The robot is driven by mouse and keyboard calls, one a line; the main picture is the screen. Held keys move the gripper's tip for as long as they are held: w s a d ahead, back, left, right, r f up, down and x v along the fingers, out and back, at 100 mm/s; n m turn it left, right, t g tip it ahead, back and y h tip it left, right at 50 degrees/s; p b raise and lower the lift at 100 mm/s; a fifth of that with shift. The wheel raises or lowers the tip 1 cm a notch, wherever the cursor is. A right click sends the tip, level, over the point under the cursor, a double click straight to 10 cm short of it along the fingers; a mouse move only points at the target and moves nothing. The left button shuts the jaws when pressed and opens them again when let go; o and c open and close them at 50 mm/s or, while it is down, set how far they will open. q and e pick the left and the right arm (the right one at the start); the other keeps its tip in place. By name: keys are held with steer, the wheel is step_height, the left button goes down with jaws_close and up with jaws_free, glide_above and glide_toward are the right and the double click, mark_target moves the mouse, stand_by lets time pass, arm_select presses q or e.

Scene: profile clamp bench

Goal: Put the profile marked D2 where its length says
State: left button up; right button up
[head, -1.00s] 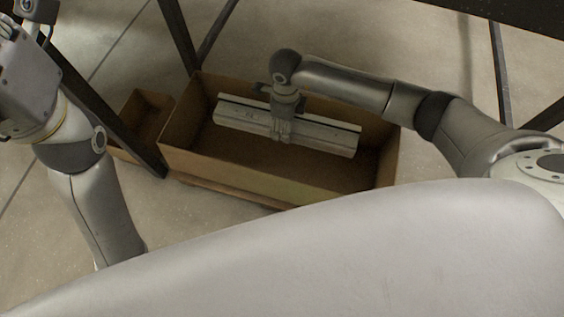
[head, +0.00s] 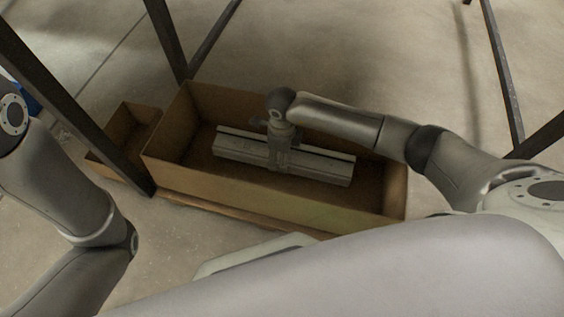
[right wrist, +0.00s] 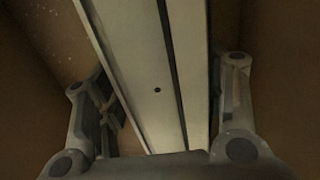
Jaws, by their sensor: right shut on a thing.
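A long grey metal profile (head: 325,165) is in the large cardboard box in the head view, lying along the box's length. My right gripper (head: 280,158) is shut on it near its middle, from above. In the right wrist view the profile (right wrist: 150,75) runs between the two fingers (right wrist: 160,110), with a small dark hole on its face. No D2 mark can be read. I cannot tell whether the profile touches the box floor. The large box (head: 240,196) is open at the top. My left gripper is out of the head view; only its arm shows at the left.
A smaller open cardboard box (head: 110,165) stands to the left of the large one. A dark metal leg (head: 75,100) slants down in front of it, and another dark leg (head: 168,40) stands behind. Bare concrete floor lies behind the boxes.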

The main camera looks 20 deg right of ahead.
step_height(320, 180, down, 3)
steer(key=shift+b, duration=0.9)
steer(key=shift+f, duration=0.35)
steer(key=shift+r, duration=0.1)
steer(key=o, duration=1.5)
